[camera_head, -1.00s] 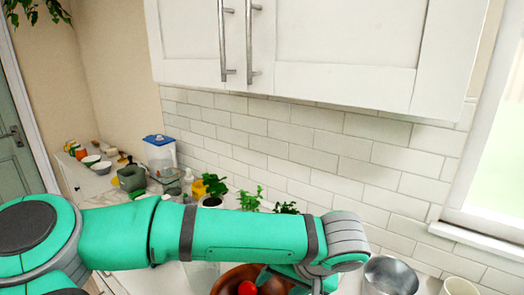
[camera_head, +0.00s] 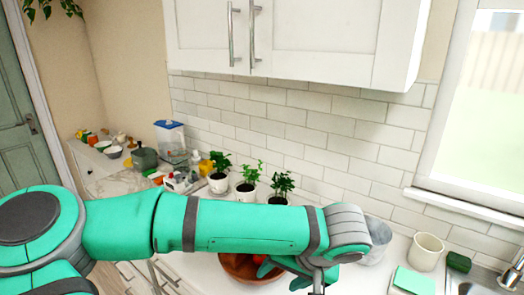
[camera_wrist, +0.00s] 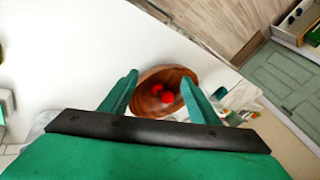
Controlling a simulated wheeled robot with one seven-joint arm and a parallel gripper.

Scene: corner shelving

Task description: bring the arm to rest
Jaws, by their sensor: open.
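My green arm reaches across the head view from left to right. My gripper (camera_wrist: 160,92) shows in the wrist view with its two green fingers apart and nothing between them. In the head view my gripper is partly hidden below the end of the arm. A brown wooden bowl (camera_wrist: 178,72) with red round fruit (camera_wrist: 168,97) in it stands on the white counter beyond the fingers. The bowl's rim also shows in the head view (camera_head: 236,272), partly covered by my arm.
Potted plants (camera_head: 248,187) line the tiled wall behind my arm. White cupboards (camera_head: 290,40) hang above. The counter (camera_wrist: 70,60) left of the bowl is clear.

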